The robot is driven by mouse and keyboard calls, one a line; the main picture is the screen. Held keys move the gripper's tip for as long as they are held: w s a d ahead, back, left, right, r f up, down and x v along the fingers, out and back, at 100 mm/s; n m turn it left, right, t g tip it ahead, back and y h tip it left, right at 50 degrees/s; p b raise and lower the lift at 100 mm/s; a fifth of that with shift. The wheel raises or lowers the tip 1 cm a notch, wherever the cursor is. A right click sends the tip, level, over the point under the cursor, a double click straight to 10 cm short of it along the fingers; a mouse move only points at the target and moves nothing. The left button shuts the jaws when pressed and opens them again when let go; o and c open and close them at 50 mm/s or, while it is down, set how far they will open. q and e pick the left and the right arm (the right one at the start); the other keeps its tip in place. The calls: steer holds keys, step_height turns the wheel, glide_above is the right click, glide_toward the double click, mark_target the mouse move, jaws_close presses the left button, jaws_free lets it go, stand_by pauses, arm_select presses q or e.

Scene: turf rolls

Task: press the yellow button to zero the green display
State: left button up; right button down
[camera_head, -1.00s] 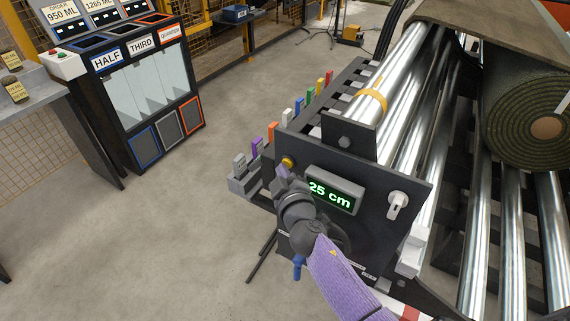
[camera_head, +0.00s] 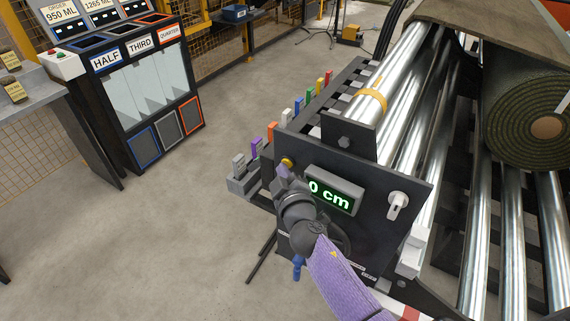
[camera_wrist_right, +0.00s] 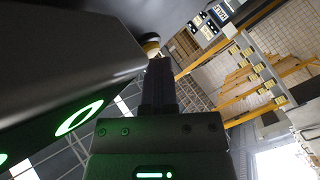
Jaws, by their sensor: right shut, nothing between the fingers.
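The yellow button (camera_head: 287,162) sits on the dark end panel of the roller machine, left of the display. The green display (camera_head: 335,190) reads "0 cm", its left edge close to my right gripper's wrist. My right gripper (camera_head: 283,172) is shut and empty, its tip at the button; I cannot tell from the head view whether they touch. In the right wrist view the shut fingers (camera_wrist_right: 159,75) reach up to the yellow button (camera_wrist_right: 151,47), which shows just past their tip. The display housing (camera_wrist_right: 60,70) fills the left there. My left gripper is out of view.
A white switch (camera_head: 398,203) is on the panel's right side. Several coloured tabs line the machine's left edge. A turf roll (camera_head: 540,120) lies on the rollers at right. A bin cabinet (camera_head: 150,95) stands at left; open floor lies between.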

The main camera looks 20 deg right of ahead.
steer(key=shift+s+a+f, duration=0.15)
steer(key=shift+s+a, duration=0.15)
steer(key=shift+s+a+b, duration=0.15)
steer(key=shift+s+a, duration=0.65)
steer(key=shift+a, duration=0.25)
steer(key=shift+s+a+b, duration=0.15)
steer(key=shift+s+a, duration=0.6)
steer(key=shift+a, duration=0.25)
